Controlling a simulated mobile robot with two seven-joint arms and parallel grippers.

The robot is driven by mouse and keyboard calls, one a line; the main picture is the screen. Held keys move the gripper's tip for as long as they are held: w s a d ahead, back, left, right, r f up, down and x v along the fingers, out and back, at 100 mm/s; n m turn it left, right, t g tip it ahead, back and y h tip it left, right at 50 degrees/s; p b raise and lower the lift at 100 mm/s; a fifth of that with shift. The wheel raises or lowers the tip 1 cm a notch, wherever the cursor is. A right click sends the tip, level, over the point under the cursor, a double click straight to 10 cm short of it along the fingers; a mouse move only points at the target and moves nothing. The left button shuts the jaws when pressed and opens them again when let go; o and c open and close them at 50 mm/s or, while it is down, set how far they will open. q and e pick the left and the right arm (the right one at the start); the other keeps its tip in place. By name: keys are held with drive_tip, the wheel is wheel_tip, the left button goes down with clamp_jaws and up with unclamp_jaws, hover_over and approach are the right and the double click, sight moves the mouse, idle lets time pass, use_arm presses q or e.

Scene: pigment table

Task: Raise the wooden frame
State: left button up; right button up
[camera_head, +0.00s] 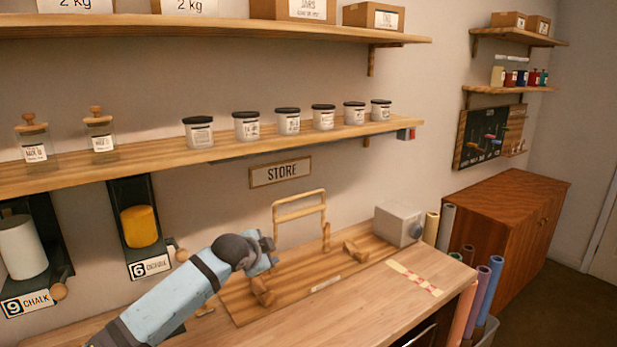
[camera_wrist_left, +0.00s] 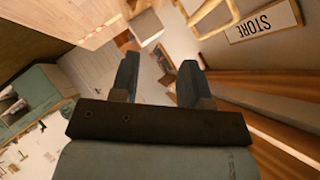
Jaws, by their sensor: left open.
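The wooden frame (camera_head: 299,211) is a pale loop with a crossbar near its top. It appears to stand upright at the back of a wooden board (camera_head: 300,265) on the table. In the left wrist view part of the frame (camera_wrist_left: 211,22) shows at the top, right of centre. My left gripper (camera_wrist_left: 160,68) is open, with nothing between its fingers. In the head view my left arm ends just left of and in front of the frame, apart from it; its fingers are hard to make out there. My right gripper is in no view.
Wooden pegs (camera_head: 354,249) stand on the board. A grey box (camera_head: 398,224) is at the table's back right, with a red-marked strip (camera_head: 415,279) in front. A shelf of jars (camera_head: 300,143) runs above. The table's front right is mostly clear.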

use_arm(q)
drive_tip(key=s+a+f+n+g, duration=0.1)
drive_tip(key=s+f+n, duration=0.1)
drive_tip(key=s+f, duration=0.45)
drive_tip(key=s+f+n+g, duration=0.15)
drive_tip(key=s+f, duration=0.25)
drive_tip(key=s, duration=0.5)
drive_tip(key=s+a+f+n+g, duration=0.1)
drive_tip(key=s+f+n, duration=0.1)
drive_tip(key=s+f, duration=0.45)
drive_tip(key=s+a+n+g+y, duration=0.15)
drive_tip(key=s+a, duration=0.35)
drive_tip(key=s, duration=0.5)
drive_tip(key=s+a+n+g+y, duration=0.1)
drive_tip(key=s+a+n, duration=0.25)
drive_tip(key=s, duration=0.65)
drive_tip(key=s+a+n+g+y, duration=0.15)
drive_tip(key=s+a, duration=0.35)
drive_tip(key=s, duration=0.5)
drive_tip(key=w+d+f+t+h, duration=0.1)
drive_tip(key=w+d+f+t, duration=0.2)
drive_tip(key=f, duration=0.3)
drive_tip(key=w+d+f+t+h, duration=0.1)
drive_tip(key=w+d+f+t, duration=0.2)
drive_tip(key=f, duration=0.4)
drive_tip(key=shift+t+h, duration=0.4)
drive_tip(key=shift+t, duration=0.45)
